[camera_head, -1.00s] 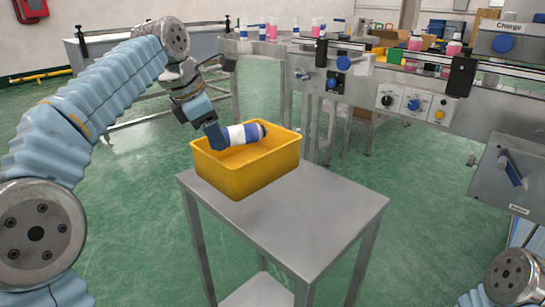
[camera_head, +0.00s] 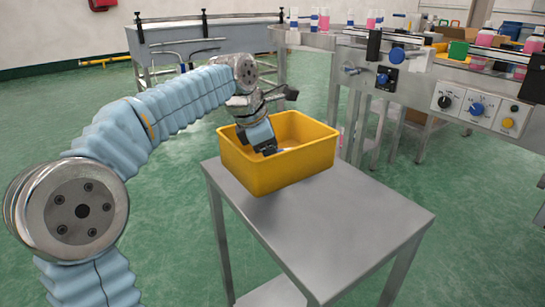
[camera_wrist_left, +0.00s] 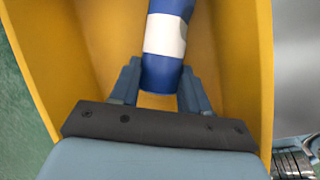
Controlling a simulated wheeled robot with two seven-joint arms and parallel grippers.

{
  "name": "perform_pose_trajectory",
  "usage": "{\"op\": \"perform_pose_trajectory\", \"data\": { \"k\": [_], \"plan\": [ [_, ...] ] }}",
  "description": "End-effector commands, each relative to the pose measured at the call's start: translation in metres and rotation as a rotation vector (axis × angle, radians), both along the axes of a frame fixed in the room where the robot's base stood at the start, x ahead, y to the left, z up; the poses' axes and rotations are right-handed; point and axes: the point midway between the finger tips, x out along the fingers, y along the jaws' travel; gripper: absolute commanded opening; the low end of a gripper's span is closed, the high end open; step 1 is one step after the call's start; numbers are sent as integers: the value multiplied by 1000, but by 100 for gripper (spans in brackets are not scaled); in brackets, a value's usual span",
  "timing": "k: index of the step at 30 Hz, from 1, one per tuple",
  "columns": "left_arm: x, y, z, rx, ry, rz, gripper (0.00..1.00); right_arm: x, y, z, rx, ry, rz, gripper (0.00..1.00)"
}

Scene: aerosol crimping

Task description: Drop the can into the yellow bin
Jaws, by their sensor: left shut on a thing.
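The yellow bin (camera_head: 290,170) stands on the back left part of a grey metal table. My left gripper (camera_head: 270,150) reaches down into the bin from its left side. In the left wrist view the left gripper (camera_wrist_left: 160,88) is shut on the can (camera_wrist_left: 165,38), which is blue with a white band. The can lies between the fingers, inside the outline of the yellow bin (camera_wrist_left: 240,70). In the head view the bin's walls hide nearly all of the can. Whether the can touches the bin floor cannot be told. My right gripper is not in view.
The grey table (camera_head: 340,225) has a clear top in front of and right of the bin. A conveyor machine with knobs (camera_head: 475,105) runs behind on the right. A long grey bench (camera_head: 200,45) stands at the back left.

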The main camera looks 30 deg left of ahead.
Motion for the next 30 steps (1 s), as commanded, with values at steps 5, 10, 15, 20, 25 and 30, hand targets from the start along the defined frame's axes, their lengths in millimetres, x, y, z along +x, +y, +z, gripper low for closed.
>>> {"op": "perform_pose_trajectory", "data": {
  "k": [5,10,15,20,25,30],
  "plan": [
    [0,0,0,0,0,0,16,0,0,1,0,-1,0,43],
    [0,0,-1,0,0,0,54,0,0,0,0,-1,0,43],
    [0,0,-1,0,0,1,71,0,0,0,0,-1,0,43],
    [0,0,-1,0,0,1,71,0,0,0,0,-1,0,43],
    [-2,2,8,-1,-1,1,71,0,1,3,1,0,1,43],
    [-14,8,40,0,-2,1,71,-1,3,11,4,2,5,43]
  ]
}}
